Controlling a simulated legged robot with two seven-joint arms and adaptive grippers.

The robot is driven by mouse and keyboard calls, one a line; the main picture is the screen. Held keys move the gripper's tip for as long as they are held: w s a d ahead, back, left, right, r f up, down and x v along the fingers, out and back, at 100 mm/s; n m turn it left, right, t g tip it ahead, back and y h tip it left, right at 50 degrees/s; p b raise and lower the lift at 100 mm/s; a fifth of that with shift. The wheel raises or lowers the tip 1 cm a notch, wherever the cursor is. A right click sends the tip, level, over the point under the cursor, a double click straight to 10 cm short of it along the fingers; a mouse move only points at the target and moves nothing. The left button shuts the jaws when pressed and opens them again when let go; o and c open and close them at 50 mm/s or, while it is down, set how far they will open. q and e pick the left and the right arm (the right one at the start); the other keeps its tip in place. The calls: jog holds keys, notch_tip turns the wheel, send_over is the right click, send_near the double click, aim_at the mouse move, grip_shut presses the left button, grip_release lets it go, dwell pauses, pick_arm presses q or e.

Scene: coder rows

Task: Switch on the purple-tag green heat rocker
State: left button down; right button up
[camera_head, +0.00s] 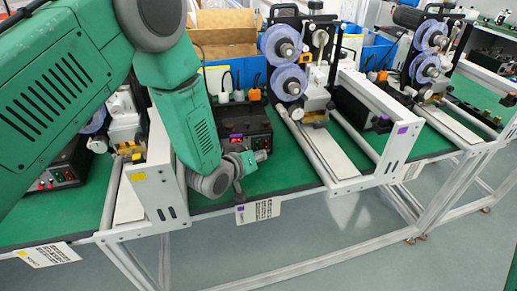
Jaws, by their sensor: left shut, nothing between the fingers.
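A black control box (257,118) with a small purple tag (236,136) stands on the green bench top at centre. My left arm comes down from the upper left and bends at the wrist beside the box. My left gripper (244,166) is shut and empty, close in front of the box's lower front. Whether it touches the box cannot be told. My right gripper is not in view.
A coder machine with blue reels (288,66) stands right of the box, its white frame (371,160) beside it. Another white frame (157,175) is close left of my wrist. A second control box (64,172) is at far left. A paper label (258,211) hangs at the bench edge.

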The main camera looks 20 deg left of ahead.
pick_arm(q)
jog(key=shift+w+a, duration=0.1)
jog(key=shift+w+a, duration=0.2)
dwell(0.4)
jog(key=shift+w+a, duration=0.1)
jog(key=shift+w, duration=0.2)
dwell(0.6)
jog(key=shift+s+d, duration=0.4)
jog(key=shift+s, duration=0.3)
jog(key=shift+s+d+r+p, duration=0.15)
jog(key=shift+s+d+p, duration=0.25)
jog(key=shift+s, duration=0.3)
jog(key=shift+s+d+r+p, duration=0.15)
jog(key=shift+s+d+p, duration=0.2)
jog(key=shift+s, duration=0.35)
jog(key=shift+s+d+r+p, duration=0.15)
jog(key=shift+s+d+p, duration=0.2)
jog(key=shift+s, duration=0.35)
jog(key=shift+s, duration=0.15)
